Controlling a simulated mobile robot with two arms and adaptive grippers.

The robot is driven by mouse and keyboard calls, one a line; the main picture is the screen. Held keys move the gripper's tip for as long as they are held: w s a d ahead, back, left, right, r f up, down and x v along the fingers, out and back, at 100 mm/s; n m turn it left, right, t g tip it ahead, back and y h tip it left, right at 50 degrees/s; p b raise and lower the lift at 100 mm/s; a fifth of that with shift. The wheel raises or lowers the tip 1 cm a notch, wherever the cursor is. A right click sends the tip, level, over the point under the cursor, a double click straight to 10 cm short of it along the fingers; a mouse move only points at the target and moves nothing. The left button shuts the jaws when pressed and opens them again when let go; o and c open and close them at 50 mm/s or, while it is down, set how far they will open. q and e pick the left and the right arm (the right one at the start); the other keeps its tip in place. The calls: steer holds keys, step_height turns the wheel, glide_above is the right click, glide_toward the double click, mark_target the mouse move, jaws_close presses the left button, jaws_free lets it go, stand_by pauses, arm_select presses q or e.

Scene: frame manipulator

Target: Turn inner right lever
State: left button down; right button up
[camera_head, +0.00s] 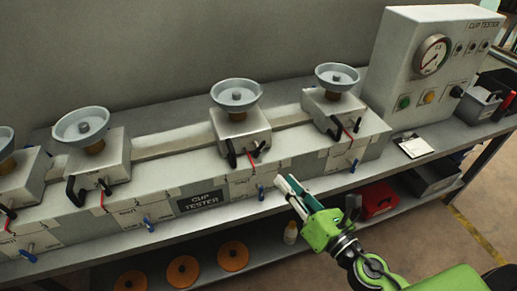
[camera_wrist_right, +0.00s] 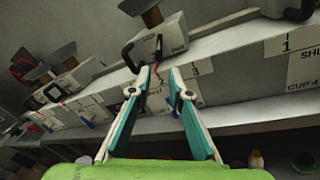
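The grey cup tester (camera_head: 200,180) runs along the bench with a row of cup stations. The inner right station (camera_head: 238,130) has a black handle, a thin red lever (camera_head: 250,158) and a small blue lever (camera_head: 261,192) on the front face below. My right gripper (camera_head: 284,184) is in front of this face, just right of the blue lever and apparently apart from it. In the right wrist view, its fingers (camera_wrist_right: 163,74) are open with a gap and nothing held between them. A red lever (camera_wrist_right: 157,72) and black handle show beyond the tips. My left gripper is out of view.
The outer right station (camera_head: 335,110) and the gauge box (camera_head: 425,65) stand to the right. A red box (camera_head: 378,200), a bottle (camera_head: 290,233) and orange discs (camera_head: 233,256) are on the shelf below. Room in front of the bench is free.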

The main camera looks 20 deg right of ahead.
mark_target(258, 151)
steer(key=p+x, duration=0.5)
steer(key=x, duration=0.7)
steer(key=shift+w+a+r, duration=0.1)
steer(key=shift+w, duration=0.2)
steer(key=shift+w+a, duration=0.2)
steer(key=shift+w, duration=0.35)
jaws_close()
